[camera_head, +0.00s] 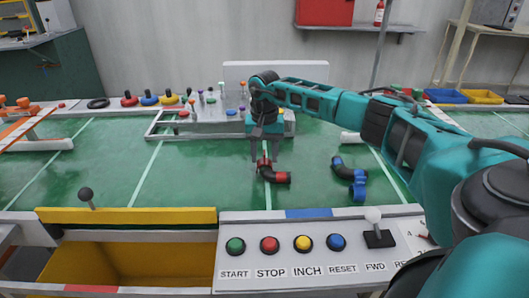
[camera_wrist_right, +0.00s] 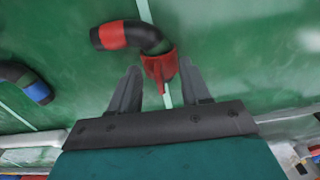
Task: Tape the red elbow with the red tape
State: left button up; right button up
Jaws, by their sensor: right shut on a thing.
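The red elbow (camera_head: 275,175) is a black bent pipe piece with red ends on the green work surface. In the right wrist view the red elbow (camera_wrist_right: 145,35) has one red end between my fingers and the other end out to the left. My right gripper (camera_head: 266,158) reaches down from above and is shut on the near red end; it also shows in the right wrist view (camera_wrist_right: 161,70). A red roll (camera_head: 130,99), which looks like the red tape, lies at the back left. My left gripper is not in view.
A blue and black elbow (camera_head: 350,177) lies to the right. Blue (camera_head: 149,98) and yellow (camera_head: 169,98) rolls lie beside the red one. A button panel (camera_head: 300,255) lines the front.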

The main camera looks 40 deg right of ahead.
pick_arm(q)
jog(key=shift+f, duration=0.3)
pick_arm(e)
jog(key=shift+f, duration=0.4)
jog(key=o, duration=1.1)
notch_tip(320, 180, up, 3)
jog(key=shift+r, duration=0.1)
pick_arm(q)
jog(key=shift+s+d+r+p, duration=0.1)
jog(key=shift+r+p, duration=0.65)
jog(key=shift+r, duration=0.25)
pick_arm(e)
jog(key=shift+r, duration=4.9)
